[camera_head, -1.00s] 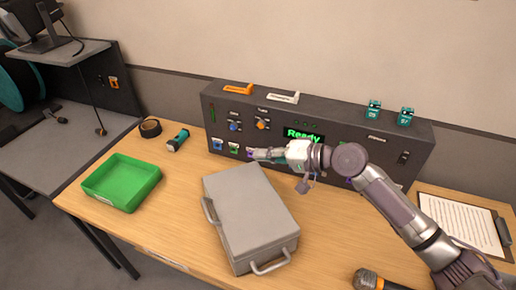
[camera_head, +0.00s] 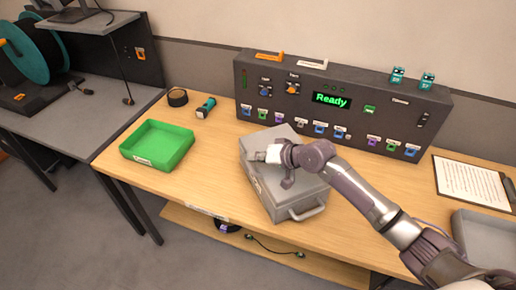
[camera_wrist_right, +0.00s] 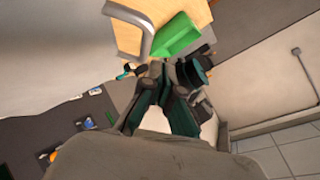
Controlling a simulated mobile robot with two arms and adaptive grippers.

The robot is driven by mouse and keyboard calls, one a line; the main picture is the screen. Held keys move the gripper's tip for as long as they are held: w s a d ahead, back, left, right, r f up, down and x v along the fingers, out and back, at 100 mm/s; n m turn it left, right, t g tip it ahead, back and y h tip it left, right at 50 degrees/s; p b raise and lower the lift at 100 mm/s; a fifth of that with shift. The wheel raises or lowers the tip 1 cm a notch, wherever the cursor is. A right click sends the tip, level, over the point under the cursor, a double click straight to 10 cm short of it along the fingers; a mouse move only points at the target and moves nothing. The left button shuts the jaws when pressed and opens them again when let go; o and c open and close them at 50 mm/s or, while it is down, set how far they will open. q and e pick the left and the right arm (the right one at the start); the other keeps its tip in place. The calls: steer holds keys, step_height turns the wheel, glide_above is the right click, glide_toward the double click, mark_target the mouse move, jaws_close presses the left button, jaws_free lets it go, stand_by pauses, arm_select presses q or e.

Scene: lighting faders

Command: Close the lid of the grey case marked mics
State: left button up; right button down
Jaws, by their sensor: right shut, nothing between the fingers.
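The grey case (camera_head: 303,190) lies on the wooden table in front of the control panel. Its lid (camera_head: 282,136) lies down over the body, and I see no clear gap. A bent handle shows on its front side; a small label on its left side is too small to read. My right gripper (camera_head: 254,157) is over the left part of the lid, its fingers pointing left, and it is shut and empty. I cannot tell whether it touches the lid. The dark fingers (camera_wrist_right: 165,95) also show in the right wrist view. My left gripper is not in view.
The control panel (camera_head: 330,125) with its lit "Ready" screen stands behind the case. A green tray (camera_head: 158,144), a flashlight (camera_head: 206,107) and a tape roll (camera_head: 177,97) are on the left. A clipboard (camera_head: 470,183) and a grey tray (camera_head: 480,230) are on the right.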

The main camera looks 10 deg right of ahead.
steer(key=shift+s+a+f, duration=0.1)
steer(key=shift+a+f, duration=0.05)
steer(key=shift+f, duration=0.35)
steer(key=shift+a+f, duration=0.15)
steer(key=shift+f, duration=0.3)
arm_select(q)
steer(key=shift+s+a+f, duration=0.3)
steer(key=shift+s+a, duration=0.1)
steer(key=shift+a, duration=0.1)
arm_select(e)
steer(key=shift+s+a+f, duration=0.1)
steer(key=shift+a+f, duration=0.05)
steer(key=shift+f, duration=0.1)
